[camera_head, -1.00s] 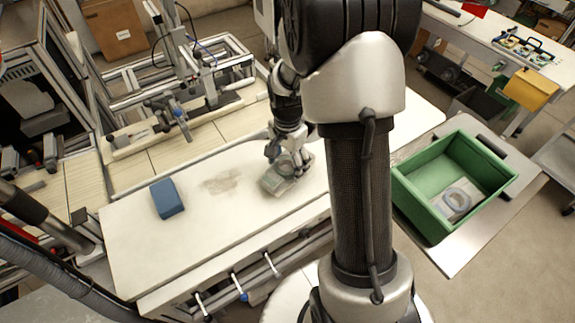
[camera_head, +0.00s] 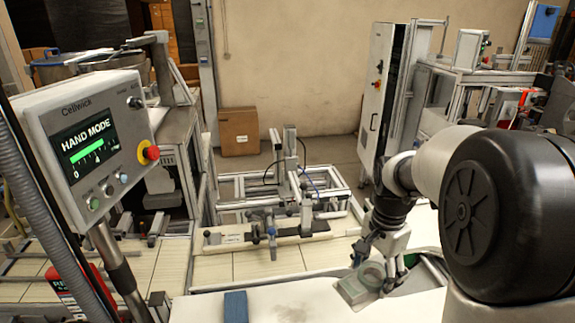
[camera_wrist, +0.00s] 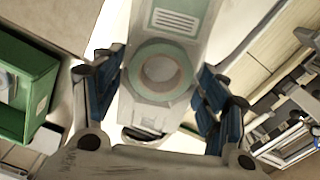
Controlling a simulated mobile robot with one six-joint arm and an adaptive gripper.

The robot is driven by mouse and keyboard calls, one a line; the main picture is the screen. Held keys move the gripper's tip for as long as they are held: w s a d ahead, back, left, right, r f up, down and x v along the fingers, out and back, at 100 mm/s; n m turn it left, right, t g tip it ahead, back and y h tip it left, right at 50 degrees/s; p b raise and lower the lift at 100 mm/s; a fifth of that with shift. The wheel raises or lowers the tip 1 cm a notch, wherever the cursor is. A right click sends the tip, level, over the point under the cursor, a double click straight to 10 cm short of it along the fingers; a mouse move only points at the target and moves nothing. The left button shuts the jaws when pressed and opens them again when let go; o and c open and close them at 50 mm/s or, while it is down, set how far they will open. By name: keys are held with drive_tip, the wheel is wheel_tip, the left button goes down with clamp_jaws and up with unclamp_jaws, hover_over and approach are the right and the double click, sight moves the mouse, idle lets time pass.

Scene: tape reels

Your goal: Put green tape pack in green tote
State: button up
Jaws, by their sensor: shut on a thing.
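The green tape pack (camera_head: 358,286) is a clear, flat pack with a pale green ring. My gripper (camera_head: 378,272) is shut on it and holds it tilted at the far side of the white table. It seems to be off the tabletop, but the gap is unclear. In the wrist view the pack (camera_wrist: 165,95) sits between the blue finger pads of my gripper (camera_wrist: 157,92), with its ring and a printed label facing the camera. The green tote (camera_wrist: 28,90) shows at the left of the wrist view, with something pale inside. In the head view my arm mostly hides it.
A blue box (camera_head: 235,306) stands on the white table (camera_head: 320,300), left of the pack. Behind the table is an aluminium frame fixture (camera_head: 285,195). A control panel (camera_head: 90,140) reading HAND MODE stands at the left.

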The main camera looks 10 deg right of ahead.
drive_tip(key=a+f+n+b, duration=0.1)
drive_tip(key=a+f+n, duration=0.3)
drive_tip(key=f, duration=0.1)
drive_tip(key=a+f+n+b, duration=0.2)
drive_tip(key=a+f+n, duration=0.1)
drive_tip(key=f+n, duration=0.1)
drive_tip(key=a+f+n+b, duration=0.2)
drive_tip(key=a+f+n, duration=0.2)
drive_tip(key=f, duration=0.2)
drive_tip(key=shift+s+a+f+n, duration=0.1)
drive_tip(key=shift+a+f+n, duration=0.2)
drive_tip(key=shift+a+n, duration=0.1)
drive_tip(key=shift+a+f+n, duration=0.3)
drive_tip(key=shift+f+n, duration=0.1)
drive_tip(key=shift+n, duration=0.1)
drive_tip(key=shift+r, duration=0.2)
